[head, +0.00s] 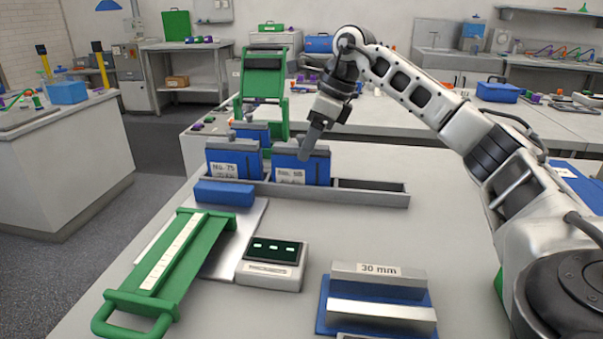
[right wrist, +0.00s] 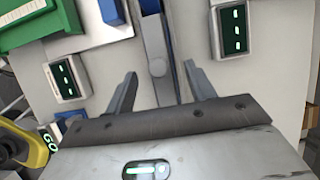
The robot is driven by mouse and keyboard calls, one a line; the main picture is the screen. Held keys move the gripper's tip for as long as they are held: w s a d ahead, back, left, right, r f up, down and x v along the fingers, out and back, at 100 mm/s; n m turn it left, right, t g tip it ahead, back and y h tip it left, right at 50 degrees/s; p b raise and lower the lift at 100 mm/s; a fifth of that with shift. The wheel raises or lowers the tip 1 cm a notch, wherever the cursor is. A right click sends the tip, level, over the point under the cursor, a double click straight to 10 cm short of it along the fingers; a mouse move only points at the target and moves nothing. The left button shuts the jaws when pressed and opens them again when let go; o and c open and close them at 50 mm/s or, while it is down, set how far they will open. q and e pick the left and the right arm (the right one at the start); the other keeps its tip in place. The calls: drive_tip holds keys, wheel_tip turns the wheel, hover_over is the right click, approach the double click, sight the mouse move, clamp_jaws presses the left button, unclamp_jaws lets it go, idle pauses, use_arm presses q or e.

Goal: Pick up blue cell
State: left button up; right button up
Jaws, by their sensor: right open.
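Two blue cells stand upright in a grey rack (head: 372,198): a left one labelled No. 75 (head: 222,158) and a right one whose label looks like No. 68 (head: 288,165). A further blue block (head: 252,130) shows behind them. My right gripper (head: 308,148) points down at the right cell, with a finger overlapping its top in the head view. My left gripper is out of view.
A green handled tray (head: 180,250), a small display box (head: 272,265) and a blue block with grey bars marked 30 mm (head: 375,295) lie in front of the rack. A green frame (head: 263,80) stands behind. The table right of the rack is mostly clear beneath my arm.

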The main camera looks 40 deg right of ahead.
sight(301, 170)
drive_tip(key=x, duration=0.4)
drive_tip(key=shift+w+f, duration=0.1)
drive_tip(key=shift+f, duration=0.25)
drive_tip(key=shift+c, duration=0.3)
clamp_jaws()
drive_tip(key=shift+r, duration=0.15)
